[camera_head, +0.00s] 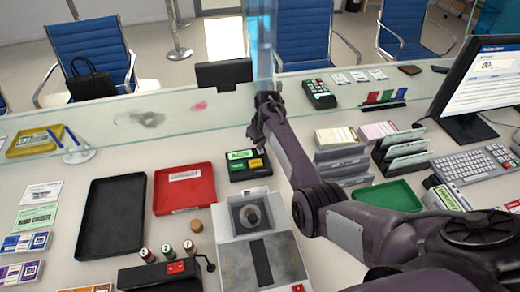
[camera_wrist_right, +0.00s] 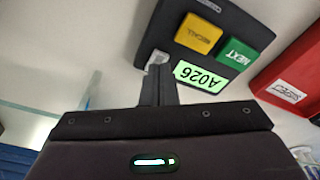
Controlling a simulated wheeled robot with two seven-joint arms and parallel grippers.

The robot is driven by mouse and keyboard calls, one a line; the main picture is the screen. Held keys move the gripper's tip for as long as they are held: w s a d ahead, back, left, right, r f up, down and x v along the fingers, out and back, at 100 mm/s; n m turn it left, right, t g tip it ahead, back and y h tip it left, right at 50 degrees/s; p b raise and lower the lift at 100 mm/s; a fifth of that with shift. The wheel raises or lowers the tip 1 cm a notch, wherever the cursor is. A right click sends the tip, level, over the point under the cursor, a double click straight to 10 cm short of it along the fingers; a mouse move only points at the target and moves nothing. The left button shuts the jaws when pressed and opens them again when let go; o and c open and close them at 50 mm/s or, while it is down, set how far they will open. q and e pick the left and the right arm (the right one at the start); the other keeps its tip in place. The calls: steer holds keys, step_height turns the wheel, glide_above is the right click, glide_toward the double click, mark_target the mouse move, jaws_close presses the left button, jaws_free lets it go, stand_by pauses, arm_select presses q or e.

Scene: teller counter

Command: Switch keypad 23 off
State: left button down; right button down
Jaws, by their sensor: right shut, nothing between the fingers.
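In the right wrist view the keypad (camera_wrist_right: 236,20) shows large, upside down. Its display (camera_wrist_right: 201,77) reads A026, and its buttons read RECALL and NEXT. My right gripper (camera_head: 257,132) is shut and empty above the far side of the keypad. In the right wrist view its fingertips (camera_wrist_right: 158,66) overlap the keypad's edge beside the display; I cannot tell whether they touch. Which part is the switch is unclear. My left gripper is not in view.
A glass screen (camera_head: 150,118) runs behind the keypad. The red tray (camera_head: 184,207) and black tray (camera_head: 112,215) lie to the left. A grey device (camera_head: 262,262) stands in front, with stamps (camera_head: 167,250) beside it. Card racks (camera_head: 342,160) stand right of my arm.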

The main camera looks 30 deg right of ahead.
mark_target(261, 152)
steer(key=shift+f+b, duration=0.5)
steer(key=shift+f, duration=0.35)
stand_by(0.7)
steer(key=shift+r, duration=0.1)
step_height(261, 152, up, 7)
steer(key=p, duration=0.7)
steer(key=shift+p, duration=0.3)
